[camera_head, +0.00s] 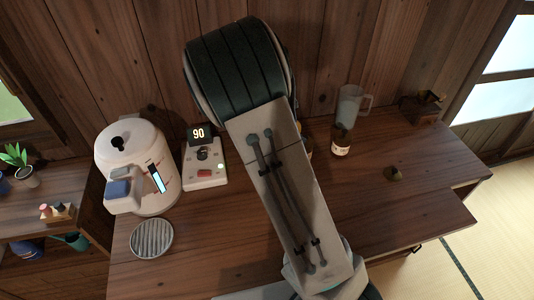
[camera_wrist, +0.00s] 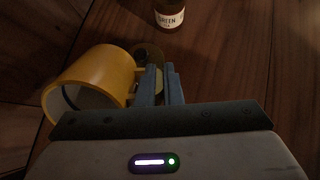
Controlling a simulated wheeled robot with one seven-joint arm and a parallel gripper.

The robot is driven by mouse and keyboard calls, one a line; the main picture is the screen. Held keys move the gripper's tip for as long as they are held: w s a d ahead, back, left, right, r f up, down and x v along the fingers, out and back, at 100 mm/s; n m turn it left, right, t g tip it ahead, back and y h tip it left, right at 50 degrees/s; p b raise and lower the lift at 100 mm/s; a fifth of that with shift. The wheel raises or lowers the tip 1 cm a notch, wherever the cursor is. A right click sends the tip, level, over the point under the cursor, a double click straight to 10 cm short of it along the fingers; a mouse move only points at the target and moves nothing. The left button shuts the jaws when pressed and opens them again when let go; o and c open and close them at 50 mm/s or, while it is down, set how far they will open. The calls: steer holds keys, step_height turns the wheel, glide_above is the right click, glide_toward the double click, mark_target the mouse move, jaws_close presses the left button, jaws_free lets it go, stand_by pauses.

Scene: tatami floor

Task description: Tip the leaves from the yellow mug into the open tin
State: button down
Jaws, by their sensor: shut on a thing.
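The yellow mug (camera_wrist: 103,70) shows in the wrist view, left of my gripper (camera_wrist: 160,82). My gripper is shut on the mug's handle side. The mug's mouth is towards the lower left of that view, showing a pale inside with a dark band; I cannot make out leaves. A round, dark olive thing (camera_wrist: 149,50), possibly the open tin, lies partly hidden behind the mug and fingers.
A brown jar labelled GREEN (camera_wrist: 169,14) stands beyond; it also shows in the head view (camera_head: 341,141), near a clear pitcher (camera_head: 351,104). A white kettle-like machine (camera_head: 140,165), a control box (camera_head: 205,165) and a round grate (camera_head: 152,238) are left.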

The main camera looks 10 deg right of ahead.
steer(key=shift+f+h+b, duration=0.3)
steer(key=shift+h+b, duration=0.2)
steer(key=shift+b, duration=0.7)
steer(key=shift+a+r+t+h+b, duration=0.15)
steer(key=shift+r+t+h+b, duration=0.3)
steer(key=shift+h+b, duration=0.7)
steer(key=shift+s+a+f+t+h+b, duration=0.2)
steer(key=shift+f+h+b, duration=0.25)
steer(key=shift+b, duration=1)
steer(key=shift+s+a+f+t+h+b, duration=0.1)
steer(key=shift+a+f+t+h+b, duration=0.35)
steer(key=shift+h+b, duration=0.45)
steer(key=shift+s+a+r+t+h, duration=0.1)
steer(key=shift+a+r+t+h, duration=0.15)
steer(key=shift+h, duration=0.45)
steer(key=shift+s+a+r+t+h, duration=0.15)
steer(key=shift+a+r+h, duration=0.15)
steer(key=shift+h, duration=0.4)
steer(key=shift+s+a+r+t+h+b, duration=0.15)
steer(key=shift+a+t+h, duration=0.15)
steer(key=shift+h, duration=0.45)
steer(key=shift+w+a+r+t+h+b, duration=0.15)
steer(key=shift+a+t+h, duration=0.1)
steer(key=shift+h, duration=0.5)
stand_by(0.4)
